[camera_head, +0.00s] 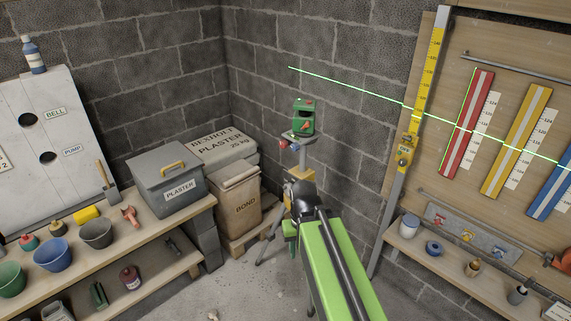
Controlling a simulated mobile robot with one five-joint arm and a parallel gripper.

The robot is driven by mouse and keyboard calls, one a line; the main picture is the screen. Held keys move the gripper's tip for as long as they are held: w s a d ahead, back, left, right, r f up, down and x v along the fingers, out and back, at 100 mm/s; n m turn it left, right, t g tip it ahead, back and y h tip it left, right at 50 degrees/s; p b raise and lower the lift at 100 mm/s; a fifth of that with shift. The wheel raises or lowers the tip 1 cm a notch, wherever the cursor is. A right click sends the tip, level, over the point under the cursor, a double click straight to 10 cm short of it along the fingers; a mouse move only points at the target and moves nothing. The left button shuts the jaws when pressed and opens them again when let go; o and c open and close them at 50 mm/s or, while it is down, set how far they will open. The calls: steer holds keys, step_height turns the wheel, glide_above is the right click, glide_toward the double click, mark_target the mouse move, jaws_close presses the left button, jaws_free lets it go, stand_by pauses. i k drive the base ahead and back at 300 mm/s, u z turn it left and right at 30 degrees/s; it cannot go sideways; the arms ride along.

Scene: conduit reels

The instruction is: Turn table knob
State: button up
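A green laser level (303,117) stands on a small grey tripod table (300,137) in the room's corner. A red knob (284,143) shows at the left side under the table, with a small bluish part (294,147) beside it. The tripod's lower part is largely hidden behind my green arm. My dark gripper (297,186) is at the arm's far end, in front of the tripod and below the knob in the picture. The fingers are too small and overlapped to tell whether they are open or shut. Contact with the tripod cannot be made out.
A bench (150,228) with buckets, tools and a grey plaster bin (166,181) is at left. A yellow staff (429,80) and a shelf (440,262) are at right. A green laser line crosses the walls.

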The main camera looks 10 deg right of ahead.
mark_target(294, 146)
steer(key=z, duration=0.2)
steer(key=i, duration=0.75)
steer(key=u, duration=2.4)
steer(key=k, duration=0.5)
steer(key=u, duration=0.35)
steer(key=i, duration=0.5)
steer(key=u, duration=0.1)
